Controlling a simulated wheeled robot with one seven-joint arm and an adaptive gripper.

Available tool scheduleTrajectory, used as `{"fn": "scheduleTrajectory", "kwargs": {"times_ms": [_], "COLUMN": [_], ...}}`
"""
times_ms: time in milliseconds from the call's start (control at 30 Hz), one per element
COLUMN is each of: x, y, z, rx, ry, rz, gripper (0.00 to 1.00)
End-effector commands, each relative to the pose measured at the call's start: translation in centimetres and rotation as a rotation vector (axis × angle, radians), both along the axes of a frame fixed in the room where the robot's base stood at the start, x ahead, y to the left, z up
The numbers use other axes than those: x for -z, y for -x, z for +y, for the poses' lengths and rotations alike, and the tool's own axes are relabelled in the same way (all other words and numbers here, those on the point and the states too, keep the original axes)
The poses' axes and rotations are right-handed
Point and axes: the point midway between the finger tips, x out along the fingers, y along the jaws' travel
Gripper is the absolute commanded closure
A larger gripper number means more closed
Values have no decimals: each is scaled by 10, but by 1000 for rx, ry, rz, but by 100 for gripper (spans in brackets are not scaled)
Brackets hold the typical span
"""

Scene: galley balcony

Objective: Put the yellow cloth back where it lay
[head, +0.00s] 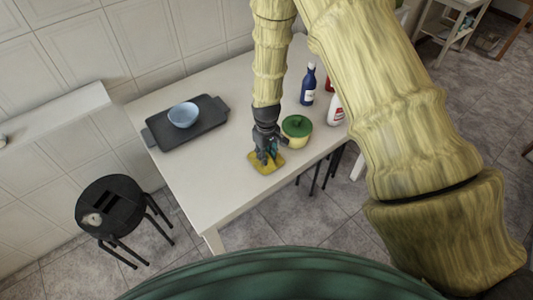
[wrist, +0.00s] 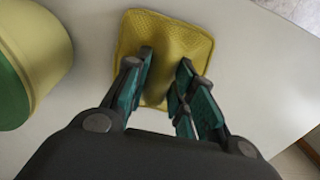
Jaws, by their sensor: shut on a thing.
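The yellow cloth (head: 263,163) lies on the white table near its front edge. In the wrist view the cloth (wrist: 188,32) is a textured square with a raised fold in its middle. My gripper (head: 268,155) points down onto the cloth, and in the wrist view its teal-padded fingers (wrist: 163,85) stand on either side of the fold. It is shut on the cloth. The cloth looks at or just above table height; I cannot tell whether it touches everywhere. The part between the fingers is partly hidden.
A yellow pot with a green lid (head: 297,128) stands close by my gripper. Blue (head: 308,85) and white (head: 335,110) bottles stand behind it. A dark tray (head: 205,133) holding a blue bowl (head: 183,114) lies left. The table (head: 200,185) is clear at front left. A black stool (head: 112,205) stands beside it.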

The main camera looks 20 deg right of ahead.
Motion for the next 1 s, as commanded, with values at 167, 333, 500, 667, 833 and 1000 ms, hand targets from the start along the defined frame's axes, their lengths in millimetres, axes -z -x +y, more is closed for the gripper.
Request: {"fn": "scheduleTrajectory", "kwargs": {"times_ms": [167,333,500,667,833,1000], "x": [3,3,3,3,1,-6], "y": [0,0,0,0,0,0], "z": [0,0,0,0,0,0], "rx": [0,0,0,0,0,0], "ry": [0,0,0,0,0,0], "rz": [0,0,0,0,0,-1], "gripper": [100,53,50,50,50,50]}}
